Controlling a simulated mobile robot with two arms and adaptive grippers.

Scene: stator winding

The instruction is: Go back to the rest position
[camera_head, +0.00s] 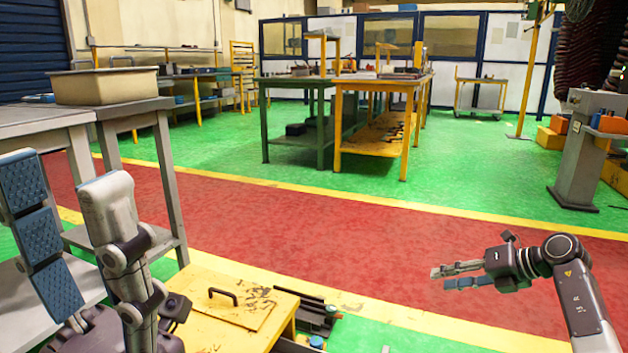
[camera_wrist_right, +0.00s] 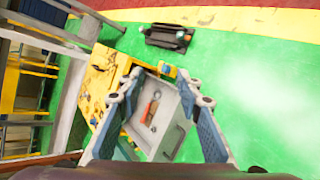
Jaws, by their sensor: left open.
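My left gripper (camera_head: 62,176) is at the lower left of the head view, fingers upward and spread, with blue pads and nothing between them. It appears in front of the grey table at the left; I cannot tell the distance. My right gripper (camera_head: 437,278) is at the lower right, pointing left over the red and yellow floor. Its fingers are apart and hold nothing. In the right wrist view the same gripper (camera_wrist_right: 163,88) shows spread fingers, with an open grey drawer (camera_wrist_right: 178,128) beyond them. An orange-handled tool (camera_wrist_right: 149,113) lies in the drawer.
A grey table (camera_head: 130,107) at the left bears a beige bin (camera_head: 104,86). A yellow cabinet (camera_head: 218,335) with a handled lid stands at bottom centre. A yellow workbench (camera_head: 376,147) and a grey pedestal (camera_head: 578,165) stand farther back. The red floor strip between is clear.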

